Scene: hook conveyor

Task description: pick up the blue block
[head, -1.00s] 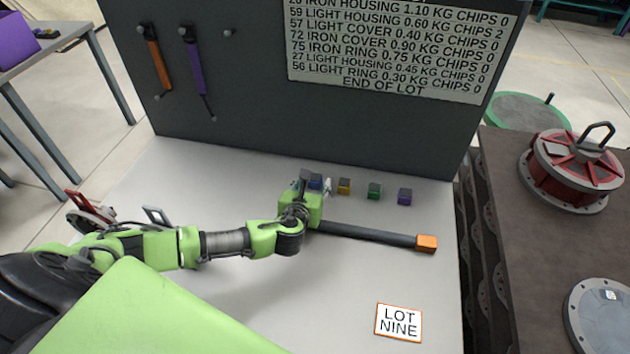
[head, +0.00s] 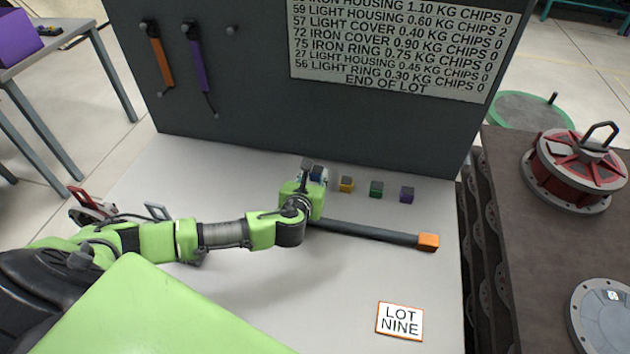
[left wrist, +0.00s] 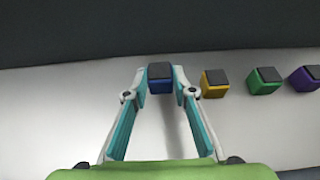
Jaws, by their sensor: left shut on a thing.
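The blue block (head: 318,173) is at the left end of a row of small blocks on the grey bench, partly hidden behind my left gripper in the head view. In the left wrist view the blue block (left wrist: 160,84), with a dark top, sits between the fingertips. My left gripper (left wrist: 161,78) is shut on it, with a finger at each side. The block appears to be still at bench level; I cannot tell whether it is clear of the surface. My right gripper is not in view.
Yellow (head: 346,184), green (head: 376,188) and purple (head: 407,194) blocks stand to the right. A dark bar with an orange end (head: 428,242) lies nearer. A dark panel (head: 230,90) rises behind. A lot card (head: 400,320) lies at the front right.

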